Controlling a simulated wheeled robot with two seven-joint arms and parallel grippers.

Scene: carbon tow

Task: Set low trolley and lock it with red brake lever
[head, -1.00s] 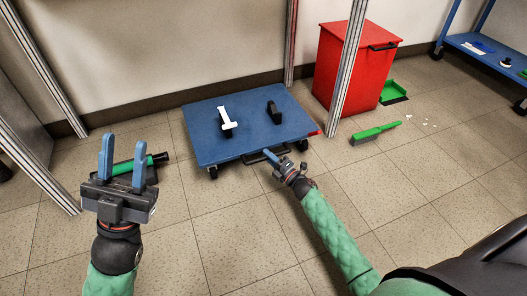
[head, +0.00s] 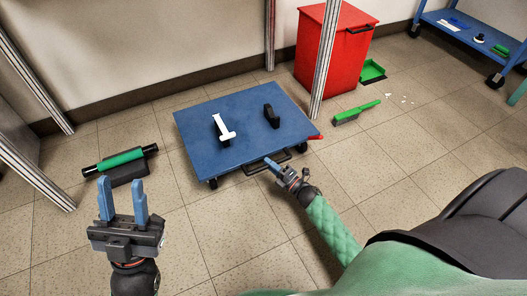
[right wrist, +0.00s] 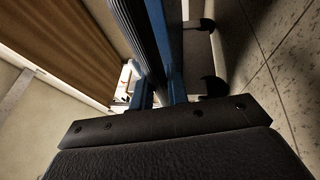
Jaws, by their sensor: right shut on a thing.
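The low blue trolley (head: 190,150) stands on small black wheels on the tiled floor in the middle of the head view. A white T-shaped piece and a black block sit on its deck. The red brake lever (head: 316,137) sticks out at its right corner. My right gripper (head: 271,163) is shut on the black handle (head: 288,156) at the trolley's near edge. The right wrist view shows a dark ribbed bar (right wrist: 137,35) by the blue fingers (right wrist: 160,75). My left gripper (head: 122,199) is open and empty above the floor, left of the trolley.
A red bin (head: 325,60) stands behind a metal post (head: 325,62), right of the trolley. A green brush (head: 357,112) and green dustpan (head: 372,71) lie near it. A green-and-black roller-like item (head: 120,160) lies at left. A blue shelf cart (head: 460,35) stands far right.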

